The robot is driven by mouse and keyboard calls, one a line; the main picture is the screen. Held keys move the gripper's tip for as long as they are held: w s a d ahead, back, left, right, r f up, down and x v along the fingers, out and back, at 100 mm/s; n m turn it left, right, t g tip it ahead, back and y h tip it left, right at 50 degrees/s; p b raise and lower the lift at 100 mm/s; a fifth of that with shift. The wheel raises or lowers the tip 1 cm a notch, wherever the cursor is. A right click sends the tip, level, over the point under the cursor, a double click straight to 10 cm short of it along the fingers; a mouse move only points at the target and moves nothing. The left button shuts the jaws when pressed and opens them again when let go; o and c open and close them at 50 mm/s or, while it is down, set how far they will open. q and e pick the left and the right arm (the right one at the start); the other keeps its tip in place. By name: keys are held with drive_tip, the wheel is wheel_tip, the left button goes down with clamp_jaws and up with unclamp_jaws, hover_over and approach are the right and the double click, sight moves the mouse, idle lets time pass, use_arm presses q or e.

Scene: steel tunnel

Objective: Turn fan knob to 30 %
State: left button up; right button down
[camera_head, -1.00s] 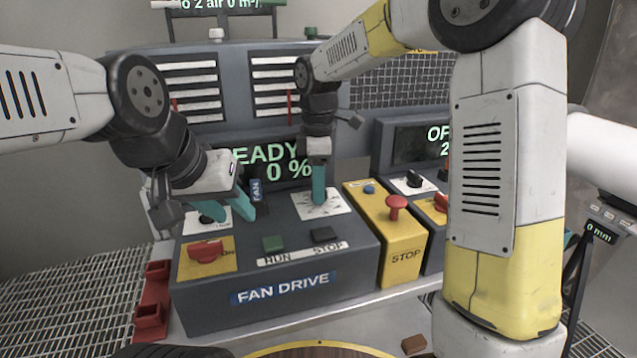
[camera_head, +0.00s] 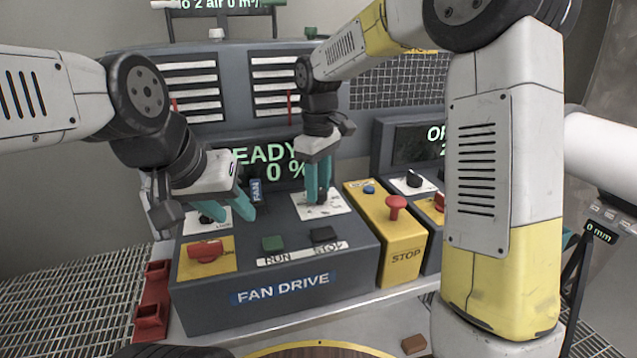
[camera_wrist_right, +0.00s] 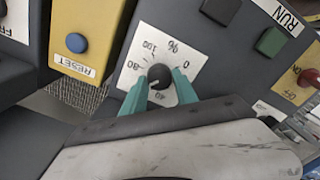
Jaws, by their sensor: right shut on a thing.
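The fan knob (camera_wrist_right: 159,75) is a small black dial on a white percent scale plate (camera_wrist_right: 146,50) marked 0 to 100. My right gripper (camera_head: 318,196) points down at the plate on the fan drive box (camera_head: 283,268). In the right wrist view its teal fingers are shut on the knob, one on each side. The fingers hide the knob in the head view. The fan display (camera_head: 268,163) shows "READY" partly covered and "0 %". My left gripper (camera_head: 230,208) is open and empty over the box's left part, beside a small dark knob.
A green RUN button (camera_head: 272,243) and a black STOP button (camera_head: 324,234) sit in front of the plate. A red switch (camera_head: 205,251) is at left. The yellow box with a red STOP mushroom (camera_head: 396,204) stands close on the right.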

sight(319, 190)
drive_tip(key=m, duration=0.4)
drive_tip(key=shift+w+m, duration=0.1)
drive_tip(key=shift+m, duration=0.2)
drive_tip(key=shift+d+r+m, duration=0.1)
drive_tip(key=shift+m, duration=1.8)
drive_tip(key=c, duration=0.9)
unclamp_jaws()
drive_tip(key=shift+c, duration=0.2)
wheel_tip(319, 190, up, 7)
drive_tip(key=shift+r, duration=0.35)
